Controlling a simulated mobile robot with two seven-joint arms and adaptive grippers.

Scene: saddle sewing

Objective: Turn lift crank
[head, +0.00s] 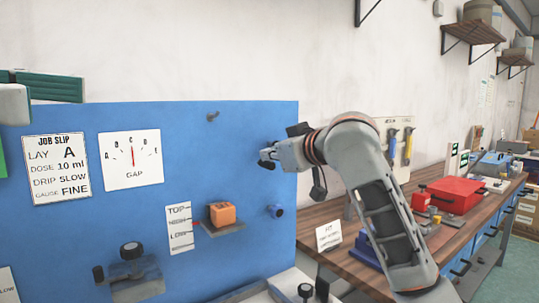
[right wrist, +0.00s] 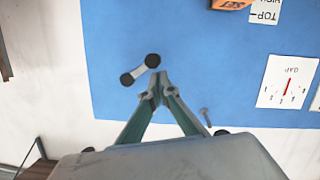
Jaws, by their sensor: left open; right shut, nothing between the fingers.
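The crank (right wrist: 140,69) is a short grey bar with a dark round knob at each end, on the blue panel in the right wrist view. A dark knob in the head view (head: 276,211), right of the orange block, appears to be part of it. My right gripper (head: 263,158) is in front of the panel near its right edge. In the right wrist view its fingers (right wrist: 157,88) are shut and empty, their tips close to the crank's knob; I cannot tell whether they touch. The orange block (head: 222,214) sits on a small lift shelf beside the TOP/LOW scale (head: 179,229).
The blue panel (head: 70,225) carries a job slip (head: 60,168), a GAP dial (head: 131,160) and a peg (head: 212,116). A black-knobbed device (head: 132,272) stands low on it. A wooden bench (head: 420,262) with a red box (head: 455,194) lies to the right.

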